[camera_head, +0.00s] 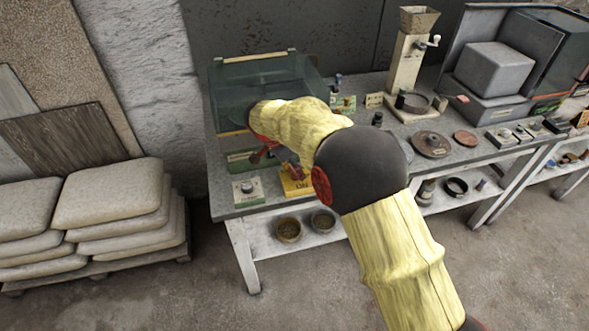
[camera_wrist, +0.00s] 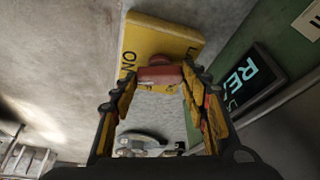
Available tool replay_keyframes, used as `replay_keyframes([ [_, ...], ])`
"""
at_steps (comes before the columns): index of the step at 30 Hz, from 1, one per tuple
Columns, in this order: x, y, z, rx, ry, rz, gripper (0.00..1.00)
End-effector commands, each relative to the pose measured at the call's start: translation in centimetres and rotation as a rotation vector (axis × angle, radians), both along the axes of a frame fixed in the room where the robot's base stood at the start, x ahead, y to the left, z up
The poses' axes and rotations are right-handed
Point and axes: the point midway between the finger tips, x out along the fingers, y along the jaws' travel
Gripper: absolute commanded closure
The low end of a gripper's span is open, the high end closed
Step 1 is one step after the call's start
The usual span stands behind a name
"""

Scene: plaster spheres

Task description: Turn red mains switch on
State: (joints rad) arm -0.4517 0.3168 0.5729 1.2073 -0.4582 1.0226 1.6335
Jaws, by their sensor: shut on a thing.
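The red switch (camera_wrist: 158,76) sticks out from a yellow mains box (camera_wrist: 172,36) in the wrist view. The box carries dark lettering, with "ON" readable at its left side. My gripper (camera_wrist: 160,73) has one finger on each side of the red switch and is shut on it. In the head view the yellow box (camera_head: 297,187) sits near the front edge of the bench. There my arm hides the switch and most of the gripper. I cannot tell the switch's position for certain.
A green panel with a lit display (camera_wrist: 256,82) stands close to the right finger in the wrist view. On the grey bench, a white dial box (camera_head: 247,190) is left of the yellow box, and a clear green-tinted case (camera_head: 225,95) is behind. Stacked sacks (camera_head: 110,195) lie left.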

Motion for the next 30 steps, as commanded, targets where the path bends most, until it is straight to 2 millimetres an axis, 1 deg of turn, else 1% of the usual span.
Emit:
replay_keyframes([
  [9,0.03,0.11,-0.08,0.002,0.0,-0.088,0.8],
  [23,0.01,0.12,-0.08,0.002,0.001,-0.097,0.8],
  [24,0.01,0.12,-0.08,0.002,0.001,-0.097,0.53],
  [30,0.04,0.08,-0.05,0.001,0.0,-0.097,0.41],
])
